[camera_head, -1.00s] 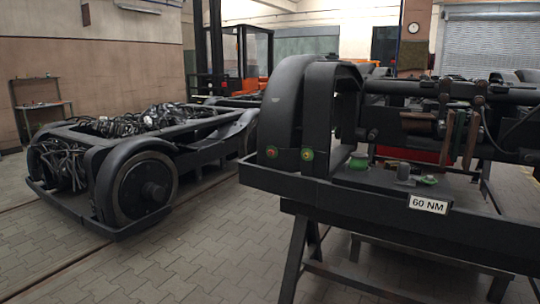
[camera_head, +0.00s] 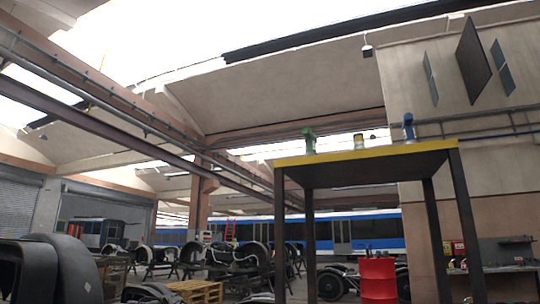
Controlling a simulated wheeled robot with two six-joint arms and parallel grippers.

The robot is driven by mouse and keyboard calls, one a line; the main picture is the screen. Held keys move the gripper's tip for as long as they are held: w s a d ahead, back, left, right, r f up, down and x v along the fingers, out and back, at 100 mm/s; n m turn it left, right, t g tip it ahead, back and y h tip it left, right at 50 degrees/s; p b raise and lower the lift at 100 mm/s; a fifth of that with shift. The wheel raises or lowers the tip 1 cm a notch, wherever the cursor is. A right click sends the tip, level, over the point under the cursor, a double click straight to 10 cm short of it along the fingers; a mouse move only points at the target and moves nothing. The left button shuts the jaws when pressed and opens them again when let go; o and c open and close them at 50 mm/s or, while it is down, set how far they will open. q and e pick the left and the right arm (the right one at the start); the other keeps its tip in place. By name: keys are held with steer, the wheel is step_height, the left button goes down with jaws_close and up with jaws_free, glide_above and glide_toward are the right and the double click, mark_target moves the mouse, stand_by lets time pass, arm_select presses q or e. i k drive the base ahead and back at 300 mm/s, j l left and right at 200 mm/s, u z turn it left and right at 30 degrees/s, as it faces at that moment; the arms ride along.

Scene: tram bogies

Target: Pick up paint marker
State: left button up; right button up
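No paint marker can be made out for certain. A tall dark table (camera_head: 300,163) with a yellow edge stands at the right of the head view, seen from below its top. On it stand a green object (camera_head: 309,140), a small pale and yellow object (camera_head: 358,141) and a blue object (camera_head: 408,127). Only their upper parts show, and they are too small to identify. The table's surface is hidden by its edge. Neither of my grippers is in view.
A red drum (camera_head: 378,280) stands behind the table legs. Dark bogie parts (camera_head: 50,270) fill the lower left, with a wooden pallet (camera_head: 195,291) near them. A blue and white tram (camera_head: 350,233) stands at the back. A workbench (camera_head: 505,268) is at the far right.

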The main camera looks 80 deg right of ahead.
mark_target(359, 137)
steer(key=z, duration=3.35)
steer(key=i+l+u, duration=0.1)
steer(key=i+l, duration=0.25)
steer(key=l, duration=0.3)
steer(key=i+l+u, duration=0.15)
steer(key=i+l, duration=0.2)
steer(key=l, duration=0.3)
steer(key=i+l+u, duration=0.15)
steer(key=l, duration=0.15)
steer(key=i+l, duration=0.15)
steer(key=l, duration=0.2)
steer(key=u, duration=0.05)
